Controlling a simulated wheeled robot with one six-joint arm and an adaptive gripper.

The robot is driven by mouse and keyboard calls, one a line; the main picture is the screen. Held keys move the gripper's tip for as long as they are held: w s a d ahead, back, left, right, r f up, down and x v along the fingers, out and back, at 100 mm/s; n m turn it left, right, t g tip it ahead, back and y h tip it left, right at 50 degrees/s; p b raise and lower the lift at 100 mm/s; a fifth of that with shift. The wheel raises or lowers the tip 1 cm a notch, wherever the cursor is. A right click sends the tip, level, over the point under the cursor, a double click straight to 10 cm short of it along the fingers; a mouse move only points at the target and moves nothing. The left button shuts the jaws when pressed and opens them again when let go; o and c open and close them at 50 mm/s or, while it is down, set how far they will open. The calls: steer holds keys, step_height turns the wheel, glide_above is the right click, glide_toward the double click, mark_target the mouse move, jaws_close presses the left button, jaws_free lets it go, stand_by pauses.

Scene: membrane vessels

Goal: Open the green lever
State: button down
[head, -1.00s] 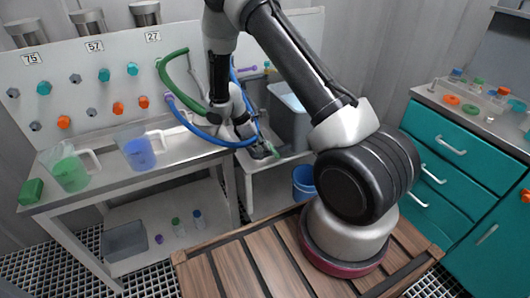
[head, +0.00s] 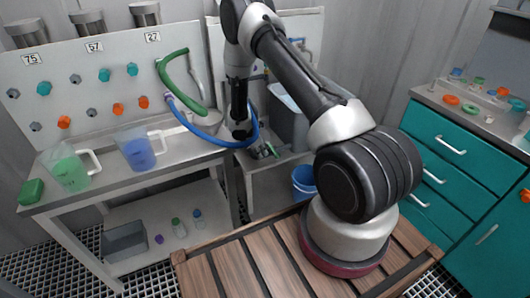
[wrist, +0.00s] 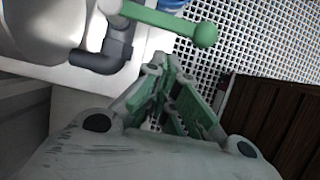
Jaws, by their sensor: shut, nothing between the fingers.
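The green lever (wrist: 165,20) shows at the top of the wrist view, a straight bar with a round ball end. It leaves a light fitting beside a dark pipe (wrist: 104,58) and runs to the right. My gripper (wrist: 164,80) has green-padded fingers, shut and empty. Its tips lie just below the lever in that picture, with a visible gap. In the head view my gripper (head: 262,150) is small and low over the bench by the grey bin. A green bit shows beside it there, too small to tell apart from my finger pads.
A blue hose (head: 205,136) loops close to my wrist, and a green hose (head: 177,75) hangs on the wall panel. A grey bin (head: 288,125) stands behind my gripper. Jugs with green (head: 71,172) and blue (head: 138,152) liquid stand left. A blue bucket (head: 304,180) is below.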

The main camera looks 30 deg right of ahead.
steer(key=shift+d, duration=0.9)
